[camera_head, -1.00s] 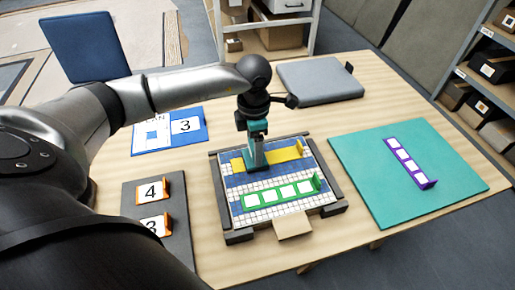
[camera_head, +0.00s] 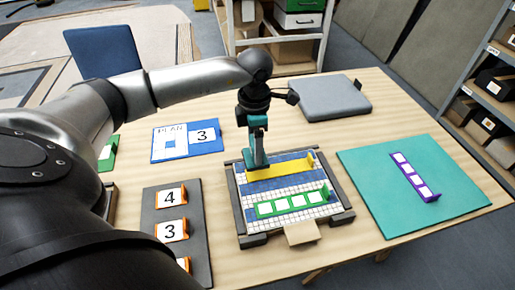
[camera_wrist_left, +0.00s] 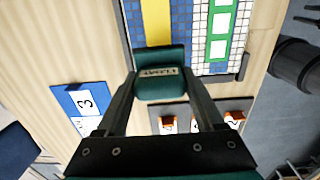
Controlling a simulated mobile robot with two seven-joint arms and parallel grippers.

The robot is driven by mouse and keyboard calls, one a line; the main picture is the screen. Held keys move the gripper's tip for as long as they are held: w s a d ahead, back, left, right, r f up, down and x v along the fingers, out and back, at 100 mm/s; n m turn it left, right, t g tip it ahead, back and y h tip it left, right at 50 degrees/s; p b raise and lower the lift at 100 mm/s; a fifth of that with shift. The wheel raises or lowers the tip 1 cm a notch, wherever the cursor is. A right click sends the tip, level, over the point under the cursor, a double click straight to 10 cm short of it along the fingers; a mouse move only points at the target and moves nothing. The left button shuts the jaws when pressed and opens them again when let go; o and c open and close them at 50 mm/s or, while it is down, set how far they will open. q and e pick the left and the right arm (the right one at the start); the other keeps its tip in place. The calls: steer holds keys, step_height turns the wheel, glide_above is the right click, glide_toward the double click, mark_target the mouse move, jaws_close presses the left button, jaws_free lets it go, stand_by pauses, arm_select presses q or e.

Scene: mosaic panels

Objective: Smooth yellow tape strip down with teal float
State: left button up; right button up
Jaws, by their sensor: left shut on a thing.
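My left gripper (camera_head: 258,124) is shut on the teal float (camera_head: 255,155), which it holds upright at the left end of the yellow tape strip (camera_head: 285,168). The strip lies along the far part of the tiled panel (camera_head: 290,217), with a small upright tab at its right end. In the left wrist view the float (camera_wrist_left: 160,85) sits between my two fingers (camera_wrist_left: 160,97), and the yellow strip (camera_wrist_left: 157,22) runs away from it. I cannot tell whether the float's face touches the strip. My right gripper is not in view.
A green strip (camera_head: 292,202) with white squares lies nearer on the panel. A teal board (camera_head: 450,190) with a purple strip (camera_head: 415,178) is at right. A grey pad (camera_head: 330,97) lies behind, a blue plan card (camera_head: 187,140) at left, and a dark numbered board (camera_head: 199,220) nearer.

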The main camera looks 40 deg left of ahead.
arm_select(q)
steer(key=shift+r+p, duration=0.5)
steer(key=shift+r, duration=0.55)
